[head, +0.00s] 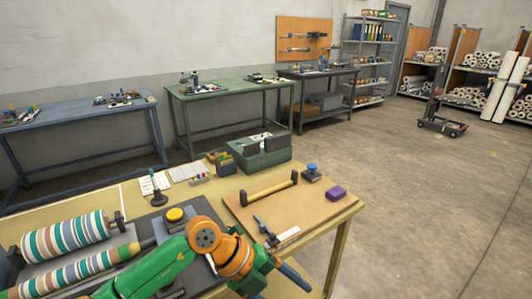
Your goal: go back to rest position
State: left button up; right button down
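One green and orange arm of mine enters at the bottom left of the head view and reaches right over the front of the yellow-edged worktable (346,209). I take it as my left arm. My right gripper is not in view. The calender press with striped rollers (66,236) stands at the left of the table.
A brown board (262,209) holds a black-and-yellow bar handle (267,190). A purple block (336,193), a blue-topped knob (311,171) and a green toolbox (262,157) are nearby. A yellow button (174,214) is close behind my arm. Open floor lies right.

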pick_arm(q)
jog(key=s+d+r+h, duration=0.3)
jog(key=d+r+h, duration=0.4)
jog(key=w+a+r+n+t+h, duration=0.2)
jog(key=w+a+r+n+t, duration=0.1)
jog(key=r+n+t, duration=0.3)
jog(key=w+a+r+n+t+h, duration=0.1)
jog(key=w+a+r+n+t, duration=0.25)
jog(key=n+t, duration=0.4)
jog(key=w+a+f+n+t+y, duration=0.2)
jog(key=a+f+n+t+y, duration=0.1)
jog(key=a+f+n+y, duration=1.4)
jog(key=s+a+f+g+y, duration=0.1)
jog(key=s+a+f+g, duration=0.1)
jog(key=s+f+g, duration=0.7)
jog(key=s+a+f+g, duration=0.25)
jog(key=s+f, duration=0.35)
jog(key=s, duration=0.6)
notch_tip(320, 180, down, 15)
jog(key=s+g, duration=0.2)
jog(key=s+a+f+g, duration=0.1)
jog(key=s+f, duration=1)
jog(key=s, duration=0.1)
jog(key=shift+s+a+f+y, duration=0.3)
jog(key=shift+a+f, duration=0.05)
jog(key=shift+f, duration=0.05)
